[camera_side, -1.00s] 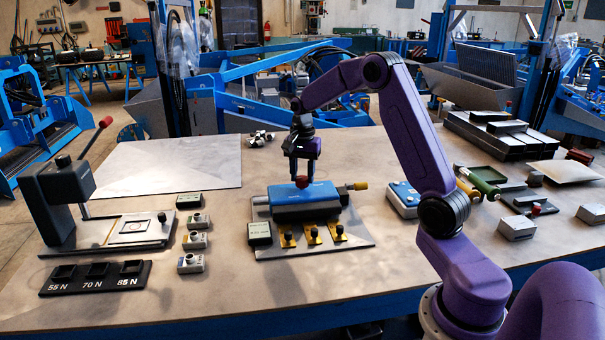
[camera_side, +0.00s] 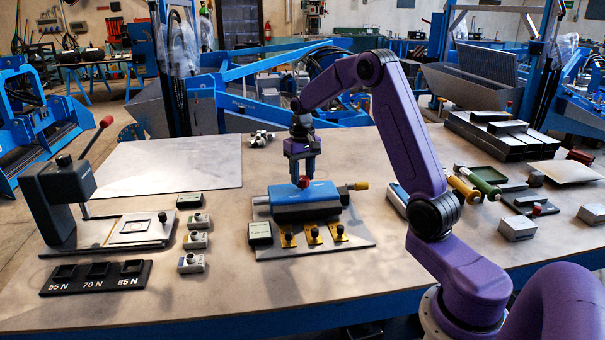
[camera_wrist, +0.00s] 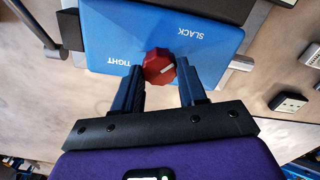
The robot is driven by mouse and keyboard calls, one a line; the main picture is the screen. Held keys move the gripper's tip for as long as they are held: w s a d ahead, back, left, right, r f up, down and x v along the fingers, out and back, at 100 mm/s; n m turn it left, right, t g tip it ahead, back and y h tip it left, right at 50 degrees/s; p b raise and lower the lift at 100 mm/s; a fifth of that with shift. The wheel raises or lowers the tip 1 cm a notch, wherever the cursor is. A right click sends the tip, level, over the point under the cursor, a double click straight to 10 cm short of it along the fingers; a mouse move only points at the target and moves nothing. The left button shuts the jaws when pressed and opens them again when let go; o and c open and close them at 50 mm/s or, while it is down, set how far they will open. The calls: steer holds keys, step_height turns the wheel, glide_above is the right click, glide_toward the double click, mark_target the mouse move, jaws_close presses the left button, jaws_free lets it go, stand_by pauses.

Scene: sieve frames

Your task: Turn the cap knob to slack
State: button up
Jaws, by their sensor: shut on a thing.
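The red cap knob (camera_side: 304,182) sits on top of the blue cap (camera_side: 290,197) of the device in the middle of the table. The wrist view shows the knob (camera_wrist: 158,65) as faceted, with a short white mark pointing to the right. On the blue cap (camera_wrist: 105,25), "SLACK" is printed at the upper right of the knob and "TIGHT" at its left. My gripper (camera_side: 303,176) points down from above, its fingers shut on opposite sides of the knob. The fingers also show in the wrist view (camera_wrist: 160,82).
Three brass clamps with black knobs (camera_side: 313,235) stand in front of the cap. A yellow-ended handle (camera_side: 361,186) sticks out at its right. A dark press (camera_side: 65,195) stands at the left, small blocks (camera_side: 193,240) between.

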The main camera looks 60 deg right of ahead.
mark_target(302, 178)
steer(key=n, duration=0.7)
steer(key=shift+a, duration=0.1)
stand_by(0.5)
steer(key=shift+r, duration=0.1)
steer(key=o, duration=1.1)
steer(key=shift+c, duration=0.2)
step_height(302, 178, up, 17)
steer(key=shift+r, duration=0.2)
steer(key=shift+a, duration=0.1)
